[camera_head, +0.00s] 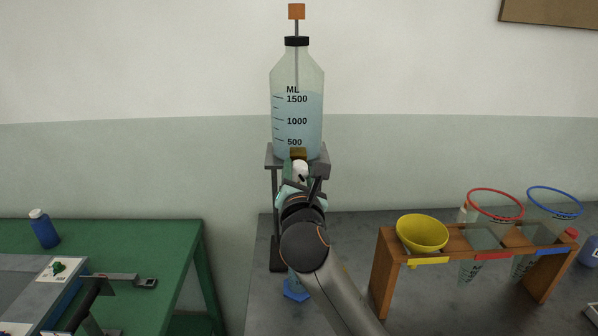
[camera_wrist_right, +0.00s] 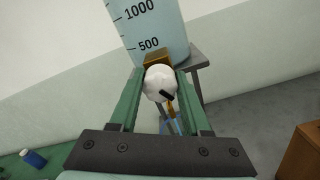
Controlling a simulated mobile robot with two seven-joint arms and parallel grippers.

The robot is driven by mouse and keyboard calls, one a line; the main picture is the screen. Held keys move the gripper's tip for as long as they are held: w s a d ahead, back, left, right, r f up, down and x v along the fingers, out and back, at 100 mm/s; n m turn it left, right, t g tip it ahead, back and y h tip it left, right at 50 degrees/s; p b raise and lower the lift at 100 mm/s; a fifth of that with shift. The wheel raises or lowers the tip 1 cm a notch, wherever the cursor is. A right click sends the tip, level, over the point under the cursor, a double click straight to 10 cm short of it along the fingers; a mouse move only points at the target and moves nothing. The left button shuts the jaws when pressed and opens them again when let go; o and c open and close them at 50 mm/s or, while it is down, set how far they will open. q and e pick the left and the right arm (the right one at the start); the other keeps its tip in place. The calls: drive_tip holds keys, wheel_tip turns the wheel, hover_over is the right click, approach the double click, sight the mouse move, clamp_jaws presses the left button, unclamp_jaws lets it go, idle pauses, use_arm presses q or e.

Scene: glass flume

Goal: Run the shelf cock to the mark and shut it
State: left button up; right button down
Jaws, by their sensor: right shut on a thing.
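The large clear bottle (camera_head: 312,128) stands on a grey shelf (camera_head: 271,160). Its blue water reaches about the 1500 line. The brass cock (camera_head: 298,153) is at the foot of the bottle, with a round white knob (camera_wrist_right: 158,80) bearing a black pointer that points down and right in the right wrist view. My right gripper (camera_wrist_right: 159,87) is shut on the knob, one green finger on each side. Below, a vessel with a blue base (camera_head: 296,291) is mostly hidden behind my right arm, so its level cannot be read. My left gripper is not in view.
To the right, a wooden rack (camera_head: 383,270) holds a yellow funnel (camera_head: 422,232) and cones with red (camera_head: 495,190) and blue rims (camera_head: 555,188). To the left, a green table (camera_head: 175,240) carries a blue bottle (camera_head: 45,232).

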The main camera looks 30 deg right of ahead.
drive_tip(key=m, duration=0.6)
idle(0.6)
drive_tip(key=shift+c, duration=1.9)
unclamp_jaws()
